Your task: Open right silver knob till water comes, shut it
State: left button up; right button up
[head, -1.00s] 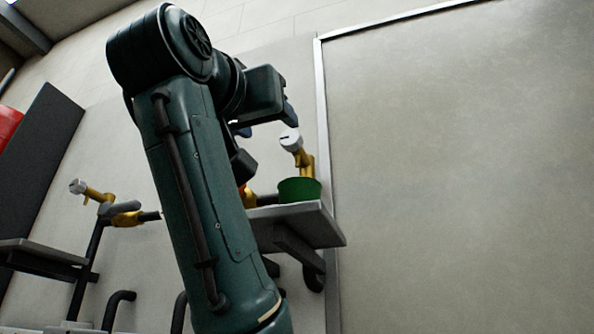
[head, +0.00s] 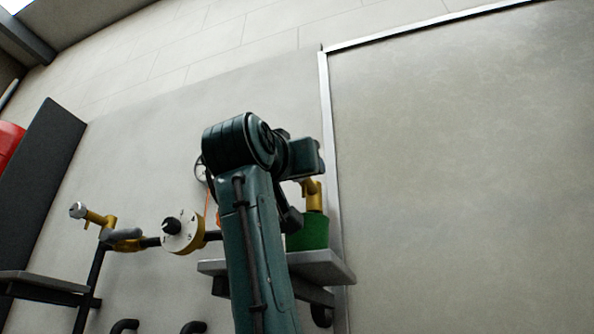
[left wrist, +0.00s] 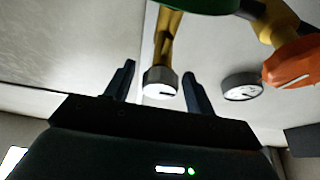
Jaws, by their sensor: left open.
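The right silver knob (left wrist: 160,84) is a short silver cylinder with a white, slotted face on a yellow valve body (head: 313,192). In the left wrist view it sits between the two fingers of my left gripper (left wrist: 158,68). The fingers are open, with a visible gap on each side. In the head view my left gripper (head: 306,158) covers the knob, and its fingers cannot be made out. A green container (head: 314,233) stands under the valve; its edge also shows in the left wrist view (left wrist: 205,4). No water is visible. My right gripper is not in view.
The container stands on a grey shelf (head: 330,266). Left of it are a white dial with a black knob (head: 177,232) and another silver knob (head: 77,210) on a yellow valve. The wrist view shows a round gauge (left wrist: 242,87) and an orange handle (left wrist: 292,66). A large panel (head: 460,180) fills the right.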

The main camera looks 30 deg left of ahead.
pick_arm(q)
jog(key=shift+c, duration=0.3)
jog(key=c, duration=0.9)
jog(key=shift+m, duration=0.4)
jog(key=m+h, duration=0.1)
jog(key=m, duration=0.1)
jog(key=shift+a+m+b, duration=0.1)
jog(key=shift+m+b, duration=0.3)
jog(key=m+h, duration=0.3)
jog(key=m, duration=0.2)
jog(key=m+g+h, duration=0.1)
jog(key=m+h, duration=0.1)
jog(key=m, duration=0.2)
jog(key=shift+m, duration=0.4)
jog(key=shift+m+g+h+p, duration=0.2)
jog(key=shift+m+g+h, duration=0.15)
jog(key=shift+m, duration=0.75)
jog(key=shift+m+g+h+p, duration=0.2)
jog(key=shift+m+g+h, duration=0.15)
jog(key=shift+m, duration=0.75)
